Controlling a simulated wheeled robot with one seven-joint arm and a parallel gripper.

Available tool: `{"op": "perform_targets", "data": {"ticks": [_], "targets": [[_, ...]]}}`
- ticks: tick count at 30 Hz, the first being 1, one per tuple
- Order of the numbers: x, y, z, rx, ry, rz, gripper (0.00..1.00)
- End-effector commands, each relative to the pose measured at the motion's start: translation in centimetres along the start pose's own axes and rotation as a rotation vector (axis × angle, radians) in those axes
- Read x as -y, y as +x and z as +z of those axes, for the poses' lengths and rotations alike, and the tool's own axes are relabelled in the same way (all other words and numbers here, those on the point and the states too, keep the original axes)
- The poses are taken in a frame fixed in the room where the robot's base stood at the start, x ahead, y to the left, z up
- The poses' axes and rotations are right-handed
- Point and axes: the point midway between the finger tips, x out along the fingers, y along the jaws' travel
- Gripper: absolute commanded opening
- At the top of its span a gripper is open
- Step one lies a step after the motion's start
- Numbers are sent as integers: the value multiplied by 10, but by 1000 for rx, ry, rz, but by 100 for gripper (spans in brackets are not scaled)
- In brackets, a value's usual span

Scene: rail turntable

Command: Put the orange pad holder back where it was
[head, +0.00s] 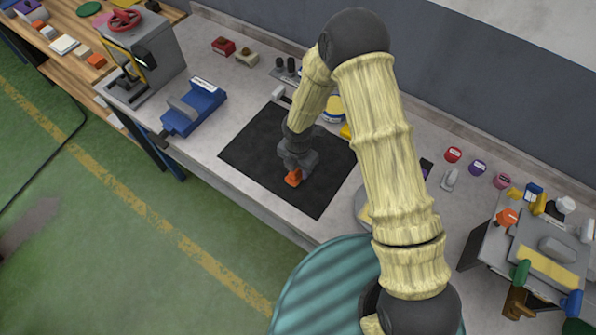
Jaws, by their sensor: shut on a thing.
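The orange pad holder (293,178) is a small orange block at the tip of my gripper (295,170). My gripper is shut on it, with the jaws hiding its upper part. It is over the black mat (245,150) on the grey bench. I cannot tell whether the holder touches the mat or hangs just above it.
A blue tool (196,107) and a grey machine with a red handwheel (125,19) stand left of the mat. Red and beige blocks (223,46) lie behind. Several small round items (453,154) and a cluttered grey stand (540,250) are at right. Bare mat surrounds the holder.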

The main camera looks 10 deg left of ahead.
Motion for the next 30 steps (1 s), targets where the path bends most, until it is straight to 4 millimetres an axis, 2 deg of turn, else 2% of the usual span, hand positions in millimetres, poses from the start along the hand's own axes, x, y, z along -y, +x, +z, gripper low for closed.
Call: {"op": "perform_targets", "data": {"ticks": [6, 19, 20, 22, 30], "targets": [[0, 25, 0, -1, -1, -2, 18], [0, 32, 0, 0, -1, 0, 18], [0, 31, 0, 0, -1, 0, 45], [0, 31, 0, 0, -1, 0, 59], [0, 30, 0, 0, -1, 0, 61]]}}
